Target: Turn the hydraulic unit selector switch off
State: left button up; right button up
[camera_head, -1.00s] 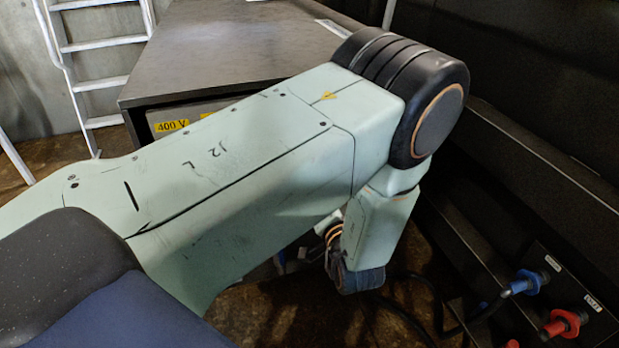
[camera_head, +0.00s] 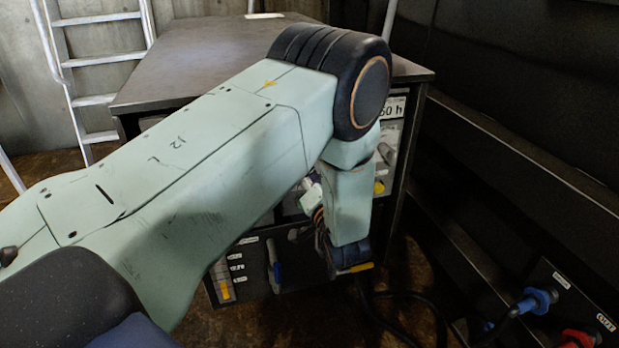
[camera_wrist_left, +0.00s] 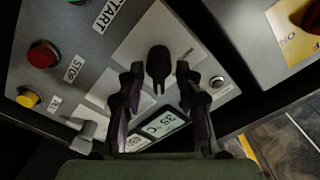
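A black selector knob (camera_wrist_left: 158,62) stands out from a light plate on a grey control panel (camera_wrist_left: 105,45) in the left wrist view. The two fingers of my left gripper (camera_wrist_left: 160,88) are apart, one on each side of the knob's lower end. I see a gap on both sides, and contact cannot be made out. The knob's label is not readable. In the head view my left arm covers much of the dark cabinet (camera_head: 160,75), and its gripper is hidden or not distinguishable there. My right gripper is in neither view.
The panel carries a red STOP button (camera_wrist_left: 42,54), a yellow button (camera_wrist_left: 28,97), a grey switch (camera_wrist_left: 88,130) and a tilted display (camera_wrist_left: 162,124). A yellow ON plate (camera_wrist_left: 290,35) is at upper right. Blue (camera_head: 535,300) and red (camera_head: 578,340) connectors sit at lower right.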

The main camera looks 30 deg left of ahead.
pick_arm(q)
grip_shut()
dwell(0.6)
jog(key=shift+n+p, duration=2.15)
jog(key=shift+n, duration=2.25)
jog(key=shift+d, duration=0.1)
